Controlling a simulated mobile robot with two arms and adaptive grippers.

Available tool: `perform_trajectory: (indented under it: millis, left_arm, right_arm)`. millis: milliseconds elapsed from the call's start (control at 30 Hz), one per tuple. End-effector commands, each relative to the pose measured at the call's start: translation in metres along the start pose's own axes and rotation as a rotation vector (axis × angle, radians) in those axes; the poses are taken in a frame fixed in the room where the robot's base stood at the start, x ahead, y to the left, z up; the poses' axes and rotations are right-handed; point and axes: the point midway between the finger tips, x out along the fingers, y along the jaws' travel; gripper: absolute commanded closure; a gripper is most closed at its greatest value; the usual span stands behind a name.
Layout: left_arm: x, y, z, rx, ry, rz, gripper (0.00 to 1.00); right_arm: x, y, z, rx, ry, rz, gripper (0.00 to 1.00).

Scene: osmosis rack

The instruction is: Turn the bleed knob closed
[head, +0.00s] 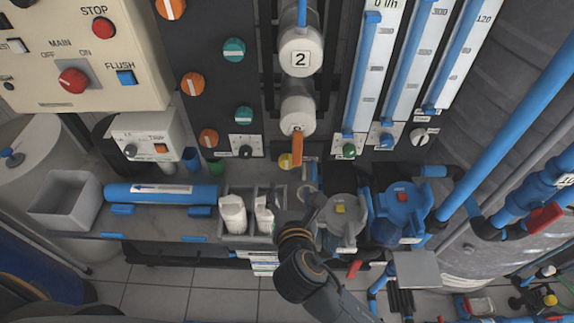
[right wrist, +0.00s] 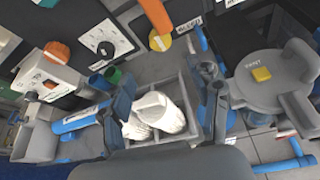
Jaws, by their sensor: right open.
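The yellow bleed knob (head: 285,161) sits low on the dark panel in the head view, partly behind an orange lever (head: 297,148). In the right wrist view the yellow knob (right wrist: 160,42) is at the upper middle, beside a BLEED label (right wrist: 187,27), with the orange lever just above it. My right gripper (head: 308,198) is in front of the panel, below and right of the knob and apart from it. In the right wrist view my right gripper (right wrist: 168,92) has its fingers wide apart with nothing held. My left gripper is in neither view.
A grey divided caddy (head: 249,238) with white bottles stands left of my right gripper. A grey filter housing (head: 342,222) and a blue one (head: 403,210) are close on its right. A blue cylinder (head: 162,193) lies on the bench; flow tubes rise above.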

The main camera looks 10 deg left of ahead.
Motion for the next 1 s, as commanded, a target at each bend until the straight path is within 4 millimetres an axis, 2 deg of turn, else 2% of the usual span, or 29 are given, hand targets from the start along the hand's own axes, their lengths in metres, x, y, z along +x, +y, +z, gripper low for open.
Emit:
perform_trajectory:
  millis: [300, 500, 700, 1000]
  left_arm:
    - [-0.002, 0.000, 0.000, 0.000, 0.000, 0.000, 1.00]
    - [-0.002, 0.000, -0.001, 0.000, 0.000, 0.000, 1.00]
    - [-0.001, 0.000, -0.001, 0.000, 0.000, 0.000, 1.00]
    - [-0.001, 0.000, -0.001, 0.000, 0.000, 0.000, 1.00]
  right_arm:
    - [0.066, -0.001, 0.001, 0.004, 0.001, -0.003, 0.39]
    - [0.102, -0.001, 0.001, 0.006, 0.002, -0.003, 0.39]
    - [0.121, -0.001, 0.000, 0.006, 0.001, -0.002, 0.39]
    - [0.126, -0.001, 0.000, 0.007, 0.002, -0.002, 0.39]
